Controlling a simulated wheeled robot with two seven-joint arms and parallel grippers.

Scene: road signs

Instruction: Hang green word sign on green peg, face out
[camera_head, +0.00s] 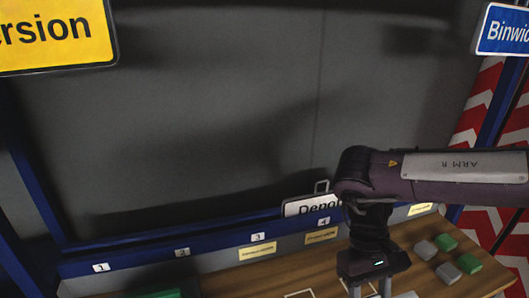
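A green piece (155,294) shows at the bottom edge, left of centre. It is mostly cut off, so I cannot tell whether it is the green word sign. I see no green peg. My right gripper (370,290) points down over the wooden table (225,282) at the bottom, right of centre. Its two fingers stand apart and I see nothing between them, though their tips run to the picture's edge. My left gripper is not in view.
A white "Depo..." sign (305,206) stands behind my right arm, partly hidden. Green and grey blocks (445,242) lie at the right of the table. A blue rail (205,241) has numbered labels. A yellow sign (55,38) and a blue sign (503,30) hang above. The grey panel (215,110) is bare.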

